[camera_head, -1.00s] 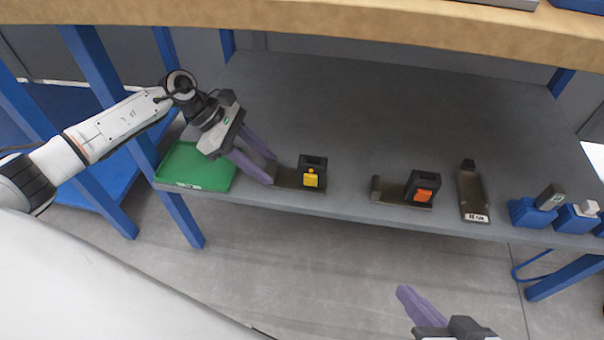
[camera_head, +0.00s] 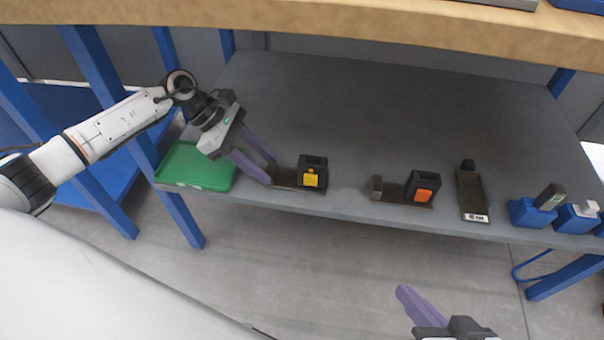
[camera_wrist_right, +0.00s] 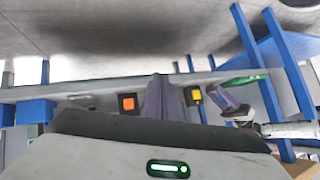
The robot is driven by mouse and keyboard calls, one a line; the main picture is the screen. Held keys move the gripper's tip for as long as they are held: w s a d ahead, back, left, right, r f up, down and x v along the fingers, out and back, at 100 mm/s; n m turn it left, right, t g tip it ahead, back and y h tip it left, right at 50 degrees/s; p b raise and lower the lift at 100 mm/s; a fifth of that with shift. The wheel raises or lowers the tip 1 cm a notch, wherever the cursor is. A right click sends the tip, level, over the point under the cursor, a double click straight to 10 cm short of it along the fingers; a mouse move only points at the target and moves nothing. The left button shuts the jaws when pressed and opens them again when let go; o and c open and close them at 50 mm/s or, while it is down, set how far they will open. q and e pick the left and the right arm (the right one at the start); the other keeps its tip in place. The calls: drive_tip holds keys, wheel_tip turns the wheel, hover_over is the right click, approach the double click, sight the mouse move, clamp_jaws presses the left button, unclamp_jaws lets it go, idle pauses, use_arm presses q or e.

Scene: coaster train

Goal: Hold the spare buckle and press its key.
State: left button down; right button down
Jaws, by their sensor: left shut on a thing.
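A black buckle with a yellow key (camera_head: 310,178) stands on the grey shelf, at the right end of a flat dark strip (camera_head: 285,179). My left gripper (camera_head: 271,178) is shut on the left end of that strip. A second black buckle with an orange key (camera_head: 424,194) stands to the right on a similar strip. I cannot tell by looks which one is called spare. My right gripper (camera_head: 406,293) is in front of and below the shelf edge, apart from both buckles. In the right wrist view its fingers (camera_wrist_right: 160,85) look together and empty, pointing between the orange and yellow keys.
A green tray (camera_head: 182,186) lies left, beside my left gripper. A dark strip holder with a white label (camera_head: 472,195) lies right of the orange buckle, then blue blocks (camera_head: 530,214). The wooden board (camera_head: 330,22) overhangs the shelf. The shelf behind is clear.

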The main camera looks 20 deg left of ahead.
sight(311, 180)
idle(0.5)
drive_tip(key=w+a+r+n+t+y, duration=0.1)
drive_tip(key=w+a+r+n+y, duration=0.1)
drive_tip(key=w+a+n, duration=0.5)
drive_tip(key=s+a+f+n+g+y, duration=0.1)
drive_tip(key=s+a+f+n+y, duration=0.1)
drive_tip(key=a+n, duration=1.2)
drive_tip(key=shift+s+f+n, duration=0.4)
drive_tip(key=shift+s, duration=0.1)
drive_tip(key=shift+w+a, duration=0.3)
drive_tip(key=shift+w, duration=1.1)
drive_tip(key=shift+w+a, duration=0.35)
drive_tip(key=shift+w, duration=1.1)
drive_tip(key=shift+w+a, duration=0.3)
drive_tip(key=shift+w, duration=1.1)
